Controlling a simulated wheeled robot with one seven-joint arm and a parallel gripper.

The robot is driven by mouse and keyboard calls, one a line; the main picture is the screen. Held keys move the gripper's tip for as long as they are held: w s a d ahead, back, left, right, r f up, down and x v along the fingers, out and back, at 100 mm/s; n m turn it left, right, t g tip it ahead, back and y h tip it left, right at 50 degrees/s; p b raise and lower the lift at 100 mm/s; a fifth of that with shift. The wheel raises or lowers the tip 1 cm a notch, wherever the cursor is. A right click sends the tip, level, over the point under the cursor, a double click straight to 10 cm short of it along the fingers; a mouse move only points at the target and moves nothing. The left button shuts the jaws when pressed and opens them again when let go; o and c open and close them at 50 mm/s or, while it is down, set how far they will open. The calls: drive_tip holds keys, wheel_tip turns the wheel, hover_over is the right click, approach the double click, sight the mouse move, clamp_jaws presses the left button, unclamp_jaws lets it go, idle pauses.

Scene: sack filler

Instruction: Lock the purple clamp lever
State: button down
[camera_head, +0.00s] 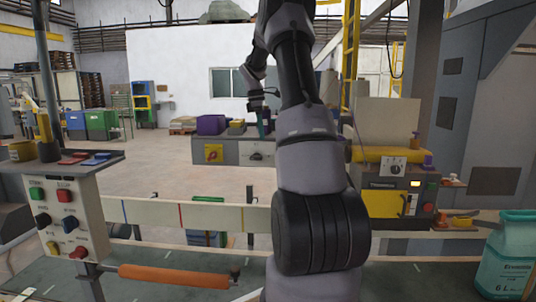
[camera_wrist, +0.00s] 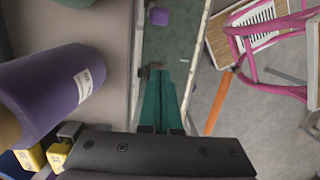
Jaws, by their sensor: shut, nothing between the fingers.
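My gripper (camera_head: 263,128) is at the end of my raised arm, above the low grey bench in the middle of the head view. In the wrist view its teal fingers (camera_wrist: 160,103) are together with nothing between them. A small purple piece (camera_head: 428,161) shows at the right of the yellow machine in the head view, well away from my gripper. I cannot tell whether it is the clamp lever or how it is set. A small purple cylinder (camera_wrist: 159,16) lies beyond the fingertips in the wrist view, apart from them; its identity is unclear.
A large purple container (camera_wrist: 60,92) lies left of the fingers in the wrist view; a pink frame (camera_wrist: 270,50) is right. In the head view, a button panel (camera_head: 65,220) stands left, the yellow machine (camera_head: 380,198) right, and a teal jug (camera_head: 508,258) at the near right.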

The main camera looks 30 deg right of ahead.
sight(271, 155)
drive_tip(key=f, duration=0.6)
drive_tip(key=s+d+f, duration=0.1)
drive_tip(key=f, duration=0.2)
drive_tip(key=shift+f, duration=0.3)
drive_tip(key=shift+s+d+r, duration=0.2)
drive_tip(key=shift+s+d, duration=0.15)
drive_tip(key=shift+d, duration=0.1)
drive_tip(key=shift+s+d+r, duration=0.2)
drive_tip(key=shift+s+d, duration=0.1)
drive_tip(key=shift+d, duration=0.15)
drive_tip(key=shift+s+d+r, duration=0.35)
drive_tip(key=shift+s+d, duration=0.05)
drive_tip(key=shift+d, duration=0.15)
